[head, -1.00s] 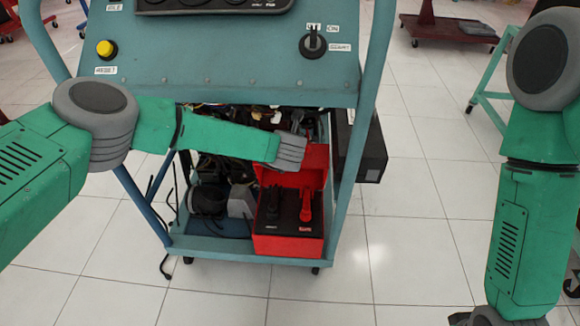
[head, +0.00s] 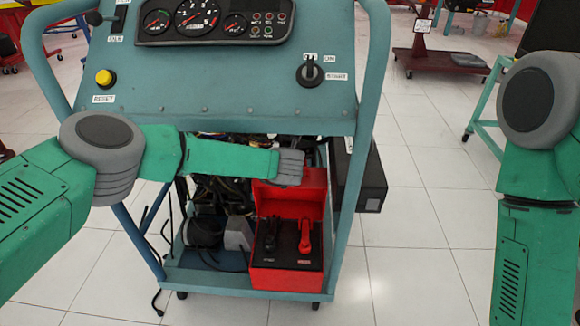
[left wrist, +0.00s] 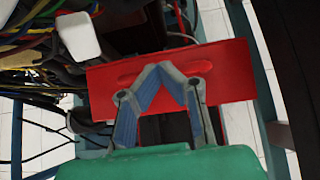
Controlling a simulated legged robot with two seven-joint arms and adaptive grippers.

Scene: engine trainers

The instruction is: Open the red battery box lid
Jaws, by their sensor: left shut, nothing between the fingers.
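The red battery box (head: 287,280) sits on the cart's lower shelf. Its red lid (head: 312,190) stands raised at the back, and the black top with a black handle (head: 271,233) and a red handle (head: 305,237) is exposed. My left gripper (head: 290,167) is at the lid's upper left edge, partly hiding it. In the left wrist view, its fingers (left wrist: 165,68) are shut with tips together and nothing between them, in front of the red lid (left wrist: 228,70). Whether they touch it I cannot tell. My right gripper is out of view.
The blue-green cart's control panel (head: 225,85) overhangs the shelf, and its right post (head: 336,225) stands beside the box. A black box (head: 362,170) hangs at the cart's right. Cables and engine parts (head: 205,215) fill the left.

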